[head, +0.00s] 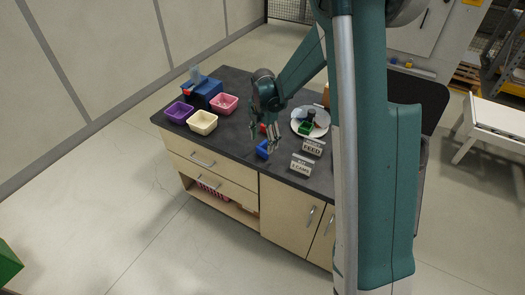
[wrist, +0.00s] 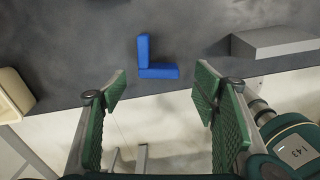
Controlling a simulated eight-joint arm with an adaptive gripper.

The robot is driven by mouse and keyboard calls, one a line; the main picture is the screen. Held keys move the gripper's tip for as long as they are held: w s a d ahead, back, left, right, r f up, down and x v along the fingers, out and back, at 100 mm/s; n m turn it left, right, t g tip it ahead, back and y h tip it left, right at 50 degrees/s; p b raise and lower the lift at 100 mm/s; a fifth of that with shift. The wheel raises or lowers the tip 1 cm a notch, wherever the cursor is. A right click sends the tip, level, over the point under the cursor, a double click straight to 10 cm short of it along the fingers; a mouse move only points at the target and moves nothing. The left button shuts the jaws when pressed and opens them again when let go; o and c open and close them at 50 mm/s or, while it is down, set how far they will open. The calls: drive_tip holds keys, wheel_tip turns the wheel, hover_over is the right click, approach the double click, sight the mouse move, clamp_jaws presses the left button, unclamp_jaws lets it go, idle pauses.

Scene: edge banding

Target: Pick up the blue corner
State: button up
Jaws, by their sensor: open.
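The blue corner (head: 262,150) is a small L-shaped block lying on the dark worktop near its front edge. In the wrist view the blue corner (wrist: 158,72) lies flat, with one leg pointing away and the other pointing right. My gripper (head: 263,139) is above the worktop close to the blue corner and partly overlaps it in the head view. In the wrist view my gripper (wrist: 160,90) is open, with green-padded fingers wide apart. The blue corner shows beyond the fingertips, roughly between them, and nothing is held.
Purple (head: 179,112), cream (head: 203,122) and pink (head: 224,103) bins stand left, beside a blue box (head: 203,95). A white plate (head: 322,119) holding a green piece (head: 305,128) is right. Two signs, FEED (head: 313,148) and another (head: 301,164), stand right of the corner.

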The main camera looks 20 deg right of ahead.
sight(262, 149)
drive_tip(key=shift+f, duration=0.35)
drive_tip(key=shift+f, duration=0.1)
drive_tip(key=shift+a+f+b, duration=0.15)
drive_tip(key=shift+f, duration=1.1)
drive_tip(key=shift+a+f+b, duration=0.1)
drive_tip(key=shift+f+b, duration=0.05)
drive_tip(key=shift+f, duration=1.1)
drive_tip(key=c, duration=0.8)
